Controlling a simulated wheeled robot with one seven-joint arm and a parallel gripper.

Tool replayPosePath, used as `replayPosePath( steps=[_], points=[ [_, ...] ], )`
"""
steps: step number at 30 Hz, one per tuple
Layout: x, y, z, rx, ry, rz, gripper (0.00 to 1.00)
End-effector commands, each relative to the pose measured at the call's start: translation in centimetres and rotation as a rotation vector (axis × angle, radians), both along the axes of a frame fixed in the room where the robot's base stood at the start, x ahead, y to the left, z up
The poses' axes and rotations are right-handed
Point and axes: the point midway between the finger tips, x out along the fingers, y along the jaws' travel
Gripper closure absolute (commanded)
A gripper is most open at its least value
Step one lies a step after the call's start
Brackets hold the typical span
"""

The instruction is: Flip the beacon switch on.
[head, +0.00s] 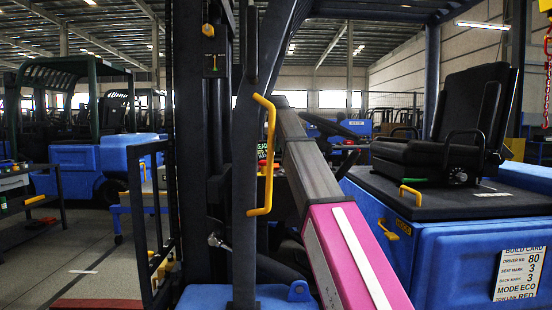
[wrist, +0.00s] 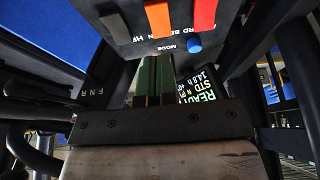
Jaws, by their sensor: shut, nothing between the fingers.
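In the wrist view a dark switch panel (wrist: 180,50) is at the top. It carries a dark grey switch (wrist: 115,26), an orange switch (wrist: 158,18) and a red switch (wrist: 205,14). A partly hidden label beside them seems to include "BEACON"; I cannot tell for sure which switch it names. My gripper (wrist: 155,68) is shut and empty, its dark fingers pointing at the panel's lower edge, below the switches. I cannot tell whether it touches the panel.
A blue knob (wrist: 194,45) marked "MODE" sits under the switches. A display (wrist: 198,92) reading "READY" is right of my fingers. Dark bars flank the wrist. In the head view a post with a yellow handle (head: 264,155) stands before my arm; a black seat (head: 450,130) is right.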

Motion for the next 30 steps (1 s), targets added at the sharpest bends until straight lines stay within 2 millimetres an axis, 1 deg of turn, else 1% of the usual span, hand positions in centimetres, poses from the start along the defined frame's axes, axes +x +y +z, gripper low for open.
replayPosePath(
  steps=[1,6,9,12,18,30],
  points=[
    [-0.3,0.0,1.2,0.000,-0.003,0.000,1.00],
    [-1.5,0.0,4.3,0.000,-0.002,0.000,1.00],
    [-2.1,0.0,5.7,0.000,-0.002,0.000,1.00],
    [-2.5,0.0,6.6,0.000,-0.002,0.000,1.00],
    [-2.8,0.0,7.3,0.000,0.000,0.000,1.00],
    [-2.9,0.0,7.3,0.000,0.000,0.000,1.00]
  ],
)
